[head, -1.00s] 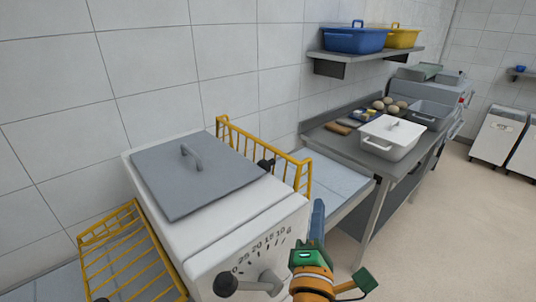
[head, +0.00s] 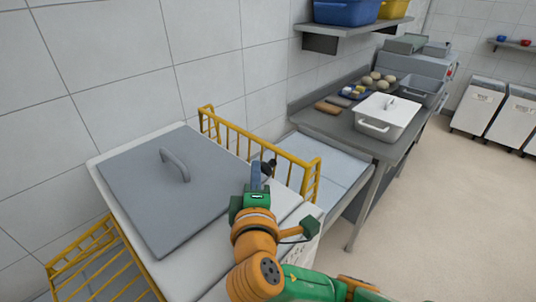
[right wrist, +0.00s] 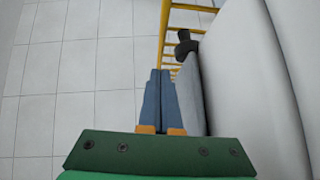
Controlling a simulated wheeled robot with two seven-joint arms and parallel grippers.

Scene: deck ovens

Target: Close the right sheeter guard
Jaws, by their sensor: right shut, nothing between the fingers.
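The right sheeter guard (head: 243,132) is a yellow wire frame standing up along the right side of the white sheeter body. It also shows in the right wrist view (right wrist: 164,30), where its bars run along the top. A black knob (head: 268,167) sits by the guard, and it shows in the right wrist view (right wrist: 186,43) beyond my fingertips. My right gripper (head: 261,178) is shut and empty, over the sheeter's right edge, close to the knob. In the right wrist view its blue fingers (right wrist: 159,92) lie together, apart from the guard. My left gripper is not in view.
The sheeter's grey lid (head: 165,195) with a handle is left of my gripper. A second yellow guard (head: 105,232) slopes down on the left side. Right of the sheeter, a steel table (head: 345,130) holds a white lidded tub (head: 385,122).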

